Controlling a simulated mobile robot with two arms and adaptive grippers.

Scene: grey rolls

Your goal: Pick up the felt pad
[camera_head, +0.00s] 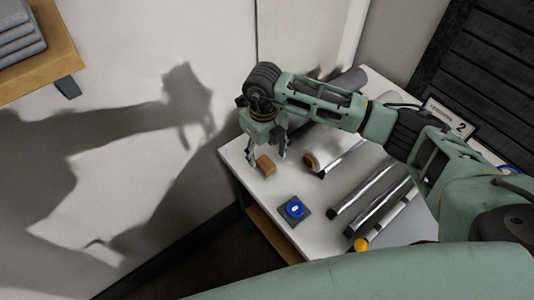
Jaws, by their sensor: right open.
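A flat dark grey square piece (303,216) lies on the white table (318,238) near its front left edge, with a round blue item (295,208) on it. It may be the felt pad, but I cannot tell for sure. My right gripper (268,156) is open and points down over the table's left corner, further back than the grey square and apart from it. A small brown block (265,166) is just below its fingertips; I cannot tell whether they touch it. My left gripper is not in view.
A brown ring-shaped item (310,161) lies right of the gripper. Several grey and silver rolls (356,192) lie across the table's right side, by a yellow-orange ball (360,244). A wooden shelf (60,63) with stacked grey slabs (18,38) is at upper left.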

